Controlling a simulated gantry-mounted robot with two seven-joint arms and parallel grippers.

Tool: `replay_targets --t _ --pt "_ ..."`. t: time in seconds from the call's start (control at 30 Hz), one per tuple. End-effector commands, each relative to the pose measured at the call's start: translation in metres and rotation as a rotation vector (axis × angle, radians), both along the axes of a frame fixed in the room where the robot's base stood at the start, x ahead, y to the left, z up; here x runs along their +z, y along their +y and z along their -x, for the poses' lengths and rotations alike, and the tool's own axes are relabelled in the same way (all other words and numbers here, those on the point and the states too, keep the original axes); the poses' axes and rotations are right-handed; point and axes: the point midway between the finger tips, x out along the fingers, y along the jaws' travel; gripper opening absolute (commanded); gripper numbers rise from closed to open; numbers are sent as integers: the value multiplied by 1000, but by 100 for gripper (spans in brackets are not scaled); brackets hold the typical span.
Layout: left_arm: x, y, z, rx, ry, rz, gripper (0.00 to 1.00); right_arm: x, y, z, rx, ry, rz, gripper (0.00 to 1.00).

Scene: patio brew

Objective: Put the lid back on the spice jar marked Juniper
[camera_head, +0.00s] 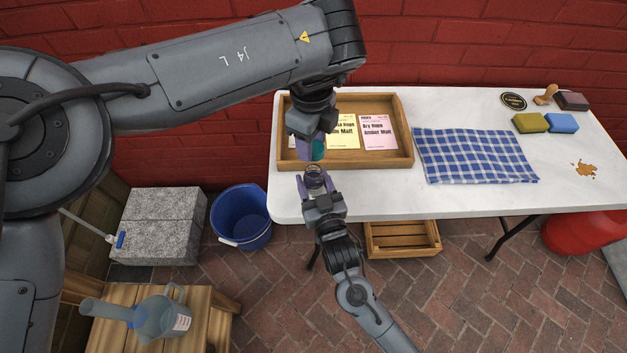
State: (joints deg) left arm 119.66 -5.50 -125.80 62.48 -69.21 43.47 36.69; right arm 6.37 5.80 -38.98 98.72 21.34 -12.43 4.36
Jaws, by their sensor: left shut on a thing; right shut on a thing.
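My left gripper (316,147) comes down from above and is shut on a teal round thing, seemingly the lid (318,151). My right gripper (314,184) reaches up from the front and is shut on a small clear jar (314,173) with a dark rim. The jar looks upright near the table's front left, just in front of the wooden tray. The lid is above and slightly behind the jar in the picture, with a gap between them. The jar's label cannot be read, so I cannot tell whether it says Juniper.
The wooden tray (408,140) holds several printed cards. A blue checked cloth (475,156) lies to its right on the white table (560,190). A blue bucket (240,215) and wooden crate (402,240) are below.

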Motion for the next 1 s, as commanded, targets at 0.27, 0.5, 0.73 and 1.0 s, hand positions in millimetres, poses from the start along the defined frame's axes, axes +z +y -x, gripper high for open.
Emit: replay_targets --t 0.27,0.5,0.73,1.0 --pt "-33 0 0 -1 3 -1 18 0 0 0 0 0 0 1" --pt "-49 1 0 0 -1 -2 19 0 0 0 0 0 0 1" --pt "-49 1 0 0 -1 -2 19 0 0 0 0 0 0 1" --pt "-49 1 0 0 -1 -2 19 0 0 0 0 1 0 1"
